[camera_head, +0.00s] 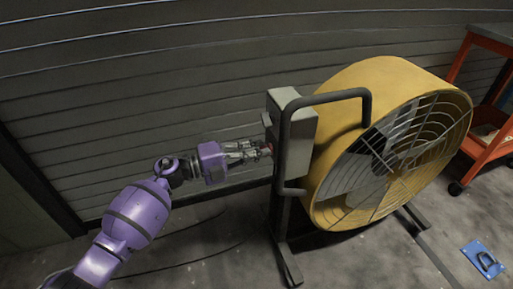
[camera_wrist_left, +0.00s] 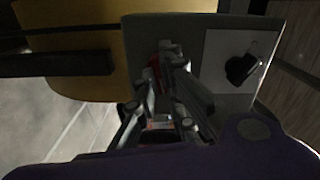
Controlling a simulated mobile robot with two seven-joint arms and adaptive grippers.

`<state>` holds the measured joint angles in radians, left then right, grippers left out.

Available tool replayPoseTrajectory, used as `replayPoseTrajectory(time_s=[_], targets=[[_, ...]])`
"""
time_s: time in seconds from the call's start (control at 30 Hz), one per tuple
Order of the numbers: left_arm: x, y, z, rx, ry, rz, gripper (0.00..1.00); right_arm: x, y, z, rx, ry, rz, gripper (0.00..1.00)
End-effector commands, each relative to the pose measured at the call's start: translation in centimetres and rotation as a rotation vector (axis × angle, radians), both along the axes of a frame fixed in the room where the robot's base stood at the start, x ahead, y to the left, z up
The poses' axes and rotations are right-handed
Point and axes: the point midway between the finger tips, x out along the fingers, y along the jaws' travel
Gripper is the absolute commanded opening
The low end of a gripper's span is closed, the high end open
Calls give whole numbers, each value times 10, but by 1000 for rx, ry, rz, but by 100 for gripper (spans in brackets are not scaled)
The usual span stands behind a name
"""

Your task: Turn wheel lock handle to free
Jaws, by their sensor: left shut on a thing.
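A grey control box (camera_head: 300,145) is mounted on the dark frame of a yellow drum fan (camera_head: 390,75). My left gripper (camera_head: 258,150) reaches the left face of the box. In the left wrist view its fingers (camera_wrist_left: 170,62) are shut on a small red handle (camera_wrist_left: 154,66) on the box face. The fingers hide most of the handle, so its angle cannot be told. A black knob (camera_wrist_left: 242,69) sits on a light plate right of the fingers. My right gripper is not in view.
The fan's tubular frame (camera_head: 283,190) stands on the floor, with its upper bar beside the box. An orange cart (camera_head: 487,140) stands at the far right. A blue floor plate (camera_head: 483,261) lies at lower right. A slatted wall (camera_head: 130,90) is behind.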

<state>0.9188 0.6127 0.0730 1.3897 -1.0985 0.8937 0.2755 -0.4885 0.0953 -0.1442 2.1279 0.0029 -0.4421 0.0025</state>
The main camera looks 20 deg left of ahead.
Motion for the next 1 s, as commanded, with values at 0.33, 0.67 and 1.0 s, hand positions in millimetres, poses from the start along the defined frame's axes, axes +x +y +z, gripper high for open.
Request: replayPoseTrajectory(time_s=[0.33, 0.67, 1.0], targets=[[1, 2, 5, -178, 269, 3, 0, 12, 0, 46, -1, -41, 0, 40], [1, 2, 4, -354, 529, 5, 0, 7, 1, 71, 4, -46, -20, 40], [2, 3, 3, -532, 794, 5, 0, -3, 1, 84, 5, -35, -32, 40]])
